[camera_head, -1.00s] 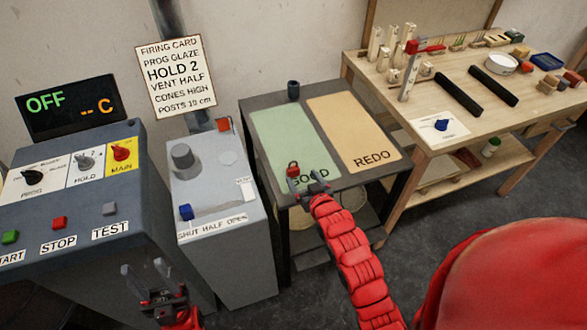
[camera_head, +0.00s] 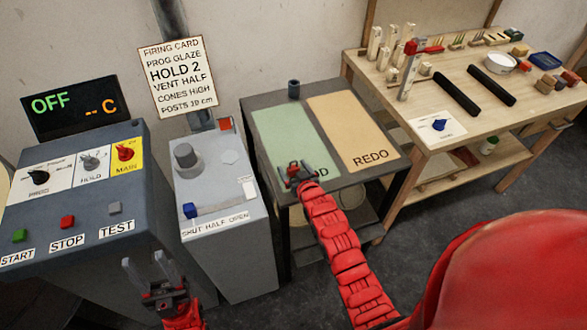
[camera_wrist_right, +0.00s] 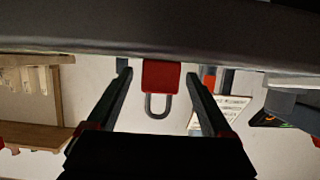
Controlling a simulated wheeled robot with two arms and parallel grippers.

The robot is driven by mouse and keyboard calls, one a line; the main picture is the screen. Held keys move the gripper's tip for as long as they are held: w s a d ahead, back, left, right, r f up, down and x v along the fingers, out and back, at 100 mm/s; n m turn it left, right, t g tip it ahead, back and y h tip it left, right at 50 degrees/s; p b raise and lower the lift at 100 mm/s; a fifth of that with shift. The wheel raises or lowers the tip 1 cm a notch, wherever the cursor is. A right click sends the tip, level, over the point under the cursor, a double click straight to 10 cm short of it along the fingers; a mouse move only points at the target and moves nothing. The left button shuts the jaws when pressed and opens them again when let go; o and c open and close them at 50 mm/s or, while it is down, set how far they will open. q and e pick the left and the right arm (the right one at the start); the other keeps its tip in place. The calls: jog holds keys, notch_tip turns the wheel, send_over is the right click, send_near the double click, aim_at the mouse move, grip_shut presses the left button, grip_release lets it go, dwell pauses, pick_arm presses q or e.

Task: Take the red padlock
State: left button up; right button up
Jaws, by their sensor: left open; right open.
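The red padlock (camera_wrist_right: 160,77) with a grey shackle sits between the two fingers of my right gripper (camera_wrist_right: 162,74) in the right wrist view. A gap shows on each side of it, and the fingers are open. In the head view my right gripper (camera_head: 293,170) is at the front edge of the green GOOD area (camera_head: 275,135) and largely covers the padlock. My left gripper (camera_head: 148,268) is open and empty, low in front of the control cabinet.
The control cabinet (camera_head: 60,205) and a grey vent box (camera_head: 215,180) stand left. The orange REDO area (camera_head: 350,130) is free. A wooden bench (camera_head: 480,130) with tools and blocks stands right.

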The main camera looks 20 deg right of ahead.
grip_shut()
dwell(0.3)
jog(key=shift+r, duration=0.15)
